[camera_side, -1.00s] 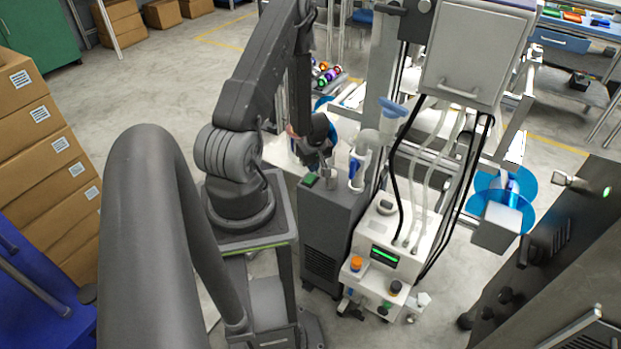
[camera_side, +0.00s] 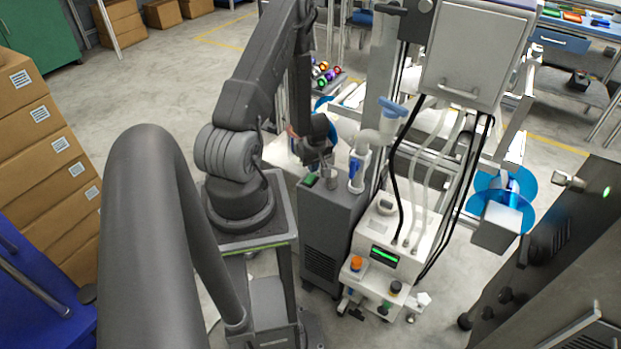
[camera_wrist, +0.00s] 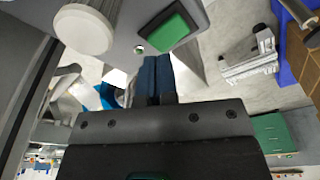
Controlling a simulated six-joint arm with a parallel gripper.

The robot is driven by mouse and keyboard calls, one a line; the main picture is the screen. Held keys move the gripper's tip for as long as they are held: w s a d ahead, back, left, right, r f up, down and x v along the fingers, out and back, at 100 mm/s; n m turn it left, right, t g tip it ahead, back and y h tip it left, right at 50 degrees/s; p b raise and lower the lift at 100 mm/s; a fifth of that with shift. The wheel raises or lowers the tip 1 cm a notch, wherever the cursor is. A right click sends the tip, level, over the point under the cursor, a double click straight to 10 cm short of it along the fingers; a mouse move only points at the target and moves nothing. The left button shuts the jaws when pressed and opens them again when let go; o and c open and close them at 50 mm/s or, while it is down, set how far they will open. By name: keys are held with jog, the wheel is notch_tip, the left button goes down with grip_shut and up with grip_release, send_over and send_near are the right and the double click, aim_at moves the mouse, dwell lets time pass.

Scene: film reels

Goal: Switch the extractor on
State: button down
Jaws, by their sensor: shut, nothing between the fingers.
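The extractor (camera_side: 325,235) is a dark grey upright cabinet in the middle of the side view. A green rocker switch (camera_side: 309,180) sits at the left of its top. The switch also shows in the wrist view (camera_wrist: 168,27), in a dark frame on the grey top face. My gripper (camera_wrist: 157,60) shows in the wrist view with its blue fingers together and empty. The fingertips appear just below the switch in that picture; I cannot tell whether they touch anything. In the side view the gripper is over the extractor's top, its fingertips hard to make out.
A pale round port (camera_wrist: 84,29) stands on the top face left of the switch. White-and-blue pipework (camera_side: 357,168) rises right of the extractor. A white machine (camera_side: 398,235) with hoses and a green display stands further right. Cardboard boxes (camera_side: 40,165) are stacked at left.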

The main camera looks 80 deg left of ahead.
aim_at(312, 176)
jog(key=shift+f, duration=1.2)
dwell(0.5)
jog(key=shift+r, duration=3.5)
